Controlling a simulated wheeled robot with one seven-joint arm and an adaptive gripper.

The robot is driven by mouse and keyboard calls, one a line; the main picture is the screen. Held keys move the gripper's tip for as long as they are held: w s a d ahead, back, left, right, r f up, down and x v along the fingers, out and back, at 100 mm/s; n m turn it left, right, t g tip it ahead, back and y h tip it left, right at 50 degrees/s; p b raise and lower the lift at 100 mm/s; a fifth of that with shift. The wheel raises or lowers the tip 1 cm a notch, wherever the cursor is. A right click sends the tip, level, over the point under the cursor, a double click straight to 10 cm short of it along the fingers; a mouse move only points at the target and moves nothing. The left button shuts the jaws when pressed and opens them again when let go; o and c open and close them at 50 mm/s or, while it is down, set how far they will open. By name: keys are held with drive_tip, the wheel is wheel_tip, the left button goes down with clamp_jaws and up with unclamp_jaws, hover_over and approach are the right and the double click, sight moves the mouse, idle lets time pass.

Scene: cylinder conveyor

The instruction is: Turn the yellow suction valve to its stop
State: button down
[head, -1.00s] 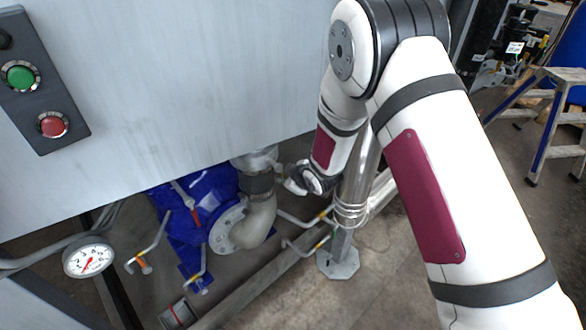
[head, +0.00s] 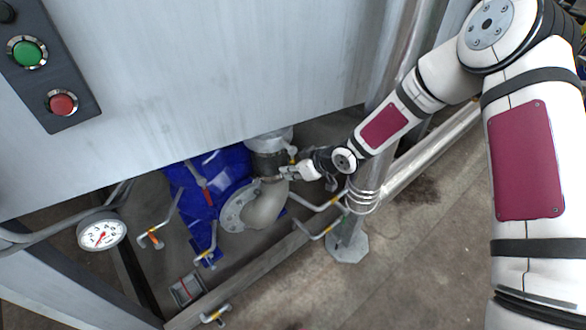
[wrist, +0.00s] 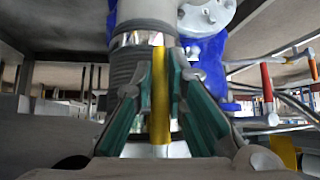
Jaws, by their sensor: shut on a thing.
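The yellow suction valve handle (wrist: 160,112) stands upright in the middle of the wrist view, in front of a grey ribbed hose with a shiny metal band. My gripper (wrist: 162,78) has its two teal-sided fingers closed on it, one on each side. In the head view my gripper (head: 287,173) is low beside the pipe elbow, under the edge of the grey panel. The handle is too small and covered there to tell its angle. The valve body is mostly hidden.
The blue pump (head: 218,168) and beige pipe elbow (head: 266,206) are left of my gripper. A steel post (head: 366,168) stands close on the right. The grey panel (head: 240,70) overhangs. A pressure gauge (head: 101,233) and other small valve handles (head: 152,236) are at left.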

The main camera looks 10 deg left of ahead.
drive_tip(key=shift+s+f, duration=0.15)
drive_tip(key=c, duration=1.6)
unclamp_jaws()
drive_tip(key=shift+a, duration=0.1)
drive_tip(key=shift+d+r, duration=0.4)
drive_tip(key=v, duration=1.1)
drive_tip(key=shift+d, duration=0.15)
